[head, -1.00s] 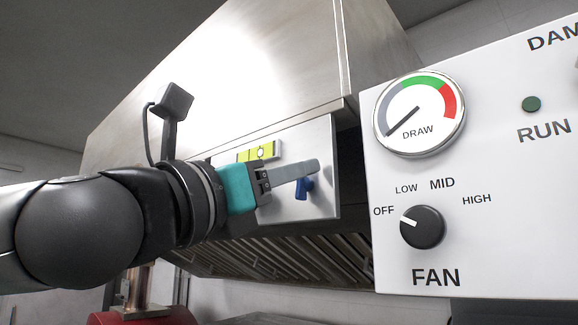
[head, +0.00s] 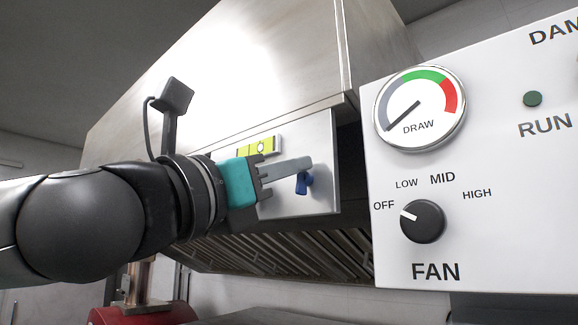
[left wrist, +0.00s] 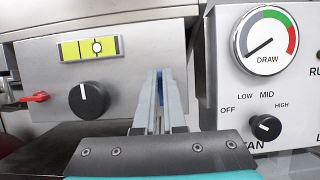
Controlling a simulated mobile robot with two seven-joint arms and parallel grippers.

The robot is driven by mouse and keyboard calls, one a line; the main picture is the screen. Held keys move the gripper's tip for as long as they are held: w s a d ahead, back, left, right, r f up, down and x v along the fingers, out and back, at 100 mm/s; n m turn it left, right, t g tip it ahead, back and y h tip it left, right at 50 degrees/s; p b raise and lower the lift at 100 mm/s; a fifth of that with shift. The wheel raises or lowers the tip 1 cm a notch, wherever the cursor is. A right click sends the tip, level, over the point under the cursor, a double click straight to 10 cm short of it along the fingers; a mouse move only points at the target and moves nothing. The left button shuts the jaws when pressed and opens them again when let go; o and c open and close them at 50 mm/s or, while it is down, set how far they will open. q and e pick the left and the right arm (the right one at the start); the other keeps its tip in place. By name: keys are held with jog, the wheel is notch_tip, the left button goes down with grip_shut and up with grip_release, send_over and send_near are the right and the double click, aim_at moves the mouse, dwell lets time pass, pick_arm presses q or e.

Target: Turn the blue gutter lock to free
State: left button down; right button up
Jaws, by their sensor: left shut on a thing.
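The blue gutter lock (head: 303,184) is on the steel panel under the hood, and its lower part shows below my left gripper's fingers. My left gripper (head: 308,164) reaches in from the left, with its fingertips at the lock. In the left wrist view the left gripper (left wrist: 161,75) has its fingers close together on a narrow strip of the blue lock (left wrist: 160,88). Most of the lock is hidden by the fingers, so its exact angle is hard to tell. My right gripper is not in view.
A yellow level gauge (head: 259,147) sits on the panel above the fingers. A black knob (left wrist: 88,99) and a red lever (left wrist: 35,97) lie to the left. The white control box (head: 480,240) with the draw dial and fan knob stands close on the right.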

pick_arm(q)
jog(key=shift+n, duration=0.4)
jog(key=shift+w+a+f+n+t+y+b, duration=0.15)
jog(key=shift+n+y, duration=1.3)
jog(key=shift+n, duration=2.15)
jog(key=shift+f+n+t+y+b, duration=0.15)
jog(key=shift+n+y, duration=1.35)
jog(key=shift+n, duration=2.1)
jog(key=shift+w+a+f+n+t+y+b, duration=0.1)
jog(key=shift+n+y+b, duration=0.15)
jog(key=shift+n+y, duration=2.3)
jog(key=shift+n+h, duration=1.1)
jog(key=shift+n, duration=0.05)
jog(key=c, duration=1)
grip_release()
